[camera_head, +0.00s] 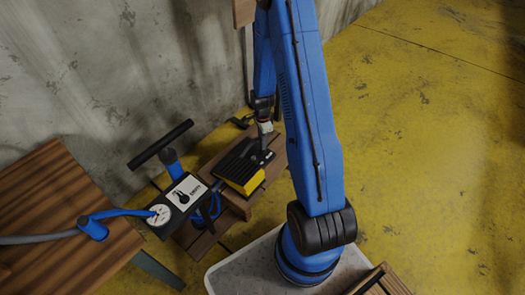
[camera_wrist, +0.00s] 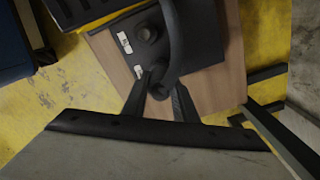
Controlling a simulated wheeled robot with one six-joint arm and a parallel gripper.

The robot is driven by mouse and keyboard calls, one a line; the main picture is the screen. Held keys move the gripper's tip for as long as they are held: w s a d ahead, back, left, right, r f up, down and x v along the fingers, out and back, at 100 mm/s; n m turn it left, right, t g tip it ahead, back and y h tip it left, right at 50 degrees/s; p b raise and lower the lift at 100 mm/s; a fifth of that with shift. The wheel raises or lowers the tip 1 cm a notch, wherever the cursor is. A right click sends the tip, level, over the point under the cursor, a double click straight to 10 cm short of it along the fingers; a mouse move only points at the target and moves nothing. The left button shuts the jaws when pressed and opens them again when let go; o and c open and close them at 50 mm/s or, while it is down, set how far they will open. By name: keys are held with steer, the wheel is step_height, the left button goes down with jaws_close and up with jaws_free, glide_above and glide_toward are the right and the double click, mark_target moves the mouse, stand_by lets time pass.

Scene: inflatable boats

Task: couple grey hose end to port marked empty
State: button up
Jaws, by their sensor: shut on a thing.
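In the wrist view my gripper (camera_wrist: 162,98) is shut on the end of a dark grey hose (camera_wrist: 182,50), which curves up from between the fingers. The hose end is over the lower of two spots on a black block (camera_wrist: 205,40). I cannot tell whether it is seated or just above. A round port (camera_wrist: 147,33) stands bare higher on the block. Two small white labels (camera_wrist: 124,42) sit beside these spots; their marks are too small to read. In the head view my gripper (camera_head: 264,135) is at the back end of the black and yellow pump (camera_head: 243,165).
The pump stands on a low wooden step (camera_head: 235,203). A black gauge box (camera_head: 182,200) and a blue hose (camera_head: 125,212) are left of it, beside a wooden table (camera_head: 60,215). A concrete wall is close behind. The yellow floor (camera_head: 430,150) is clear at right.

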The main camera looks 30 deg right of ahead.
steer(key=shift+f, duration=0.15)
steer(key=o, duration=1.2)
